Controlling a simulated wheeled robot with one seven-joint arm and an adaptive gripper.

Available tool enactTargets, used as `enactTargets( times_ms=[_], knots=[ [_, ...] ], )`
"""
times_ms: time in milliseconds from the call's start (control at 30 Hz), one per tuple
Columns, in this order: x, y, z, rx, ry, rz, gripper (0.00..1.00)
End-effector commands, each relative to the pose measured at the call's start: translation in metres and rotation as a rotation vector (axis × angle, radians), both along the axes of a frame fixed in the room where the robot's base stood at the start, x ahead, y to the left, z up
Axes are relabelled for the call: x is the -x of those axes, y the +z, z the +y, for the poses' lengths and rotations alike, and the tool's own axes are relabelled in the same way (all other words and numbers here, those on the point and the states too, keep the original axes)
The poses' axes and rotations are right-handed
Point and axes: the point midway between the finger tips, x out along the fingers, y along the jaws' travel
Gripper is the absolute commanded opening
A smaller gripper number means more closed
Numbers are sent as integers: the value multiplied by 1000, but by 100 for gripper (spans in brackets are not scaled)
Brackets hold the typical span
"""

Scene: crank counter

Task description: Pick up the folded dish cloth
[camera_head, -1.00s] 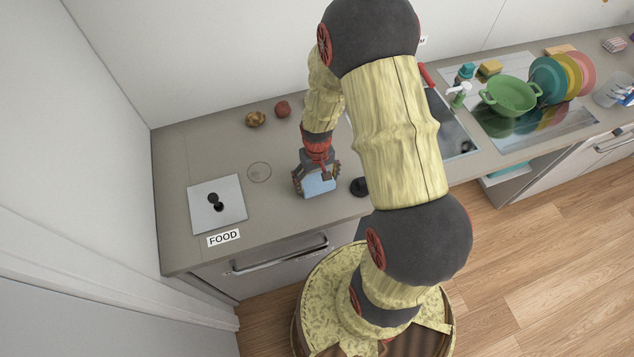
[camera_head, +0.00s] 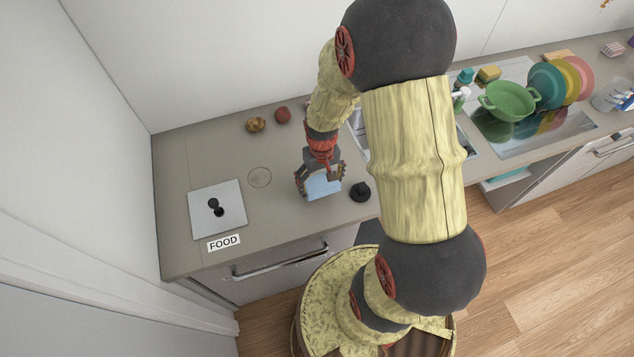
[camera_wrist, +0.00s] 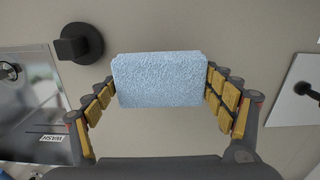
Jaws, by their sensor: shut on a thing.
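The folded dish cloth (camera_wrist: 160,79) is a light blue, fuzzy block between the two padded fingers of my gripper (camera_wrist: 162,92) in the wrist view. The fingers press on its left and right sides. In the head view my gripper (camera_head: 321,184) is above the counter, with the blue cloth (camera_head: 324,186) showing between its fingers. The gap between cloth and counter is hard to judge.
A black knob-like fitting (camera_head: 360,191) stands just right of my gripper. A steel plate with a black crank (camera_head: 217,208) lies left, near the FOOD label (camera_head: 224,242). A potato (camera_head: 255,125) and a red fruit (camera_head: 283,115) sit behind. A green pot (camera_head: 509,100) is farther right.

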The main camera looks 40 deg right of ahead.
Motion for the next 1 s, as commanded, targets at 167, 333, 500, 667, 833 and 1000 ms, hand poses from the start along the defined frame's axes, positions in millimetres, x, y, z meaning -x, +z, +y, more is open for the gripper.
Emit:
enactTargets(
  times_ms=[167, 333, 500, 667, 833, 1000],
  knots=[
    [31, 42, -2, 3, -2, -8, 58],
    [70, 57, -3, 2, -4, -5, 58],
    [98, 68, -3, 1, -2, -4, 58],
    [112, 75, -4, 2, -2, -5, 58],
    [119, 77, -3, 1, 0, -3, 58],
    [120, 77, -3, 1, 1, -3, 58]
  ],
)
